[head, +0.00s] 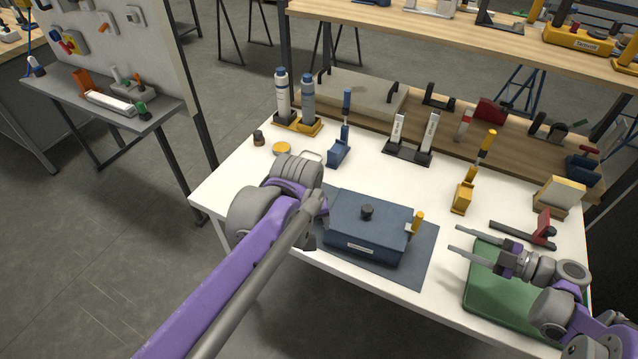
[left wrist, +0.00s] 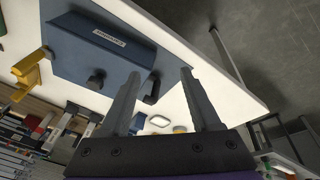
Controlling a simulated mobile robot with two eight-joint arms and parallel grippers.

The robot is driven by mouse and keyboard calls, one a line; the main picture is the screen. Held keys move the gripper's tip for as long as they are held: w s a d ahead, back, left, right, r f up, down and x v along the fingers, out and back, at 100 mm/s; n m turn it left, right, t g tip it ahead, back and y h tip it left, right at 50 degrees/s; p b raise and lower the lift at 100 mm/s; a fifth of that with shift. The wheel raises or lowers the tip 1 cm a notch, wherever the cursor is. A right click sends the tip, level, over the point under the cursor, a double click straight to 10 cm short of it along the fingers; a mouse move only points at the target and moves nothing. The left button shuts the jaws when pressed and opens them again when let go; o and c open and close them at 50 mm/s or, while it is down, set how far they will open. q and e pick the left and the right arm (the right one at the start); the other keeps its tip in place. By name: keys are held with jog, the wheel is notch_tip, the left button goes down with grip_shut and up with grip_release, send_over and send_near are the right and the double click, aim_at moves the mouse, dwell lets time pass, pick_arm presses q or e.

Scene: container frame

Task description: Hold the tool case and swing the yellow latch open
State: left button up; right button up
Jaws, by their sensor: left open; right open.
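The blue tool case (head: 362,240) sits on a dark mat, with a black knob (head: 367,211) on its lid and the yellow latch (head: 417,220) upright at its right end. The left wrist view also shows the case (left wrist: 85,45) and the yellow latch (left wrist: 30,68). My left gripper (left wrist: 160,75) is open at the case's left end, with a dark side handle (left wrist: 153,90) visible between its fingers; I cannot tell whether they touch it. In the head view its fingers are mostly hidden. My right gripper (head: 454,239) is open and empty, right of the latch and apart from it.
The dark mat (head: 423,262) lies on a white table (head: 225,188). A green mat (head: 483,290) is under my right arm. Bottles and more clamps line the back.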

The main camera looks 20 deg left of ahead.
pick_arm(q)
jog(key=w+a+f+n+g, duration=0.1)
jog(key=w+n, duration=0.1)
jog(key=w, duration=0.2)
jog(key=w+a+n+g, duration=0.1)
jog(key=w+a+n, duration=0.1)
jog(key=w, duration=0.3)
jog(key=w+a+f+n, duration=0.1)
jog(key=w+n, duration=0.3)
jog(key=shift+w+a+f+g, duration=0.3)
jog(key=shift+a+f+g, duration=0.05)
jog(key=shift+a+g, duration=0.05)
jog(key=shift+w+a+f+n, duration=0.2)
jog(key=shift+w+f+n, duration=0.2)
jog(key=shift+w, duration=0.1)
notch_tip(320, 180, down, 11)
jog(key=shift+r, duration=0.15)
grip_shut()
